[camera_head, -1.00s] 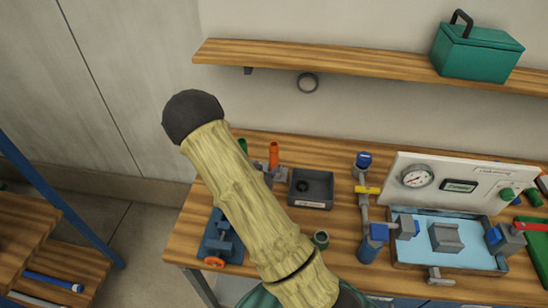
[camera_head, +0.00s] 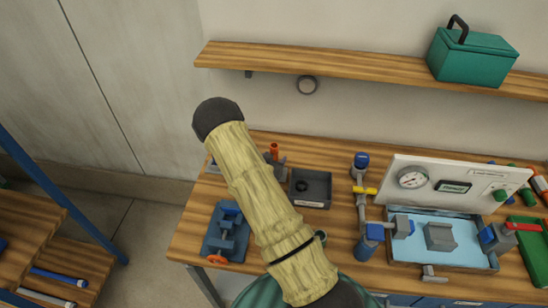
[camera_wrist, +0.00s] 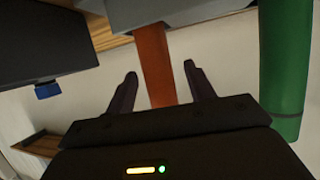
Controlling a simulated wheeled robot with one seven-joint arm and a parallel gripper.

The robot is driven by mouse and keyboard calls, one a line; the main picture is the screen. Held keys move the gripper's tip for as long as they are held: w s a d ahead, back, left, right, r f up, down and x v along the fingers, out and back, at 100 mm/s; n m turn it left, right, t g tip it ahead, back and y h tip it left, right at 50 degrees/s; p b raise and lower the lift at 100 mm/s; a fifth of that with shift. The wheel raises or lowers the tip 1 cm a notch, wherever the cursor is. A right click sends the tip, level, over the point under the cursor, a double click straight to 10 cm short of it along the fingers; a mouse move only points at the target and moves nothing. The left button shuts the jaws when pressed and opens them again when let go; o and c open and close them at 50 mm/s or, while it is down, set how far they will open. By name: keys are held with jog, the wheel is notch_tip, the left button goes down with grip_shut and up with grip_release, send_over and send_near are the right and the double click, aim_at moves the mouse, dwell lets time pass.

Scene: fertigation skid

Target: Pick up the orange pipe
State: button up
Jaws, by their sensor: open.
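The orange pipe (camera_head: 274,151) stands upright in a grey holder (camera_head: 282,170) on the workbench, partly covered by my arm in the head view. In the wrist view the orange pipe (camera_wrist: 153,50) runs down from the grey holder (camera_wrist: 180,10) between the fingers of my gripper (camera_wrist: 160,69). My gripper is open, with a gap visible on each side of the pipe. A green pipe (camera_wrist: 285,70) is just right of the fingers in the wrist view. My gripper is hidden behind my arm in the head view.
A dark tray (camera_head: 311,188) sits right of the holder. A blue vise (camera_head: 227,232) is at the bench's left front. Blue-capped piping (camera_head: 361,195) and a gauge panel (camera_head: 450,185) stand to the right. A wall shelf (camera_head: 330,68) carries a teal toolbox (camera_head: 470,58).

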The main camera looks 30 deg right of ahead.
jog(key=shift+x, duration=1.1)
jog(key=shift+c, duration=0.2)
jog(key=c, duration=1)
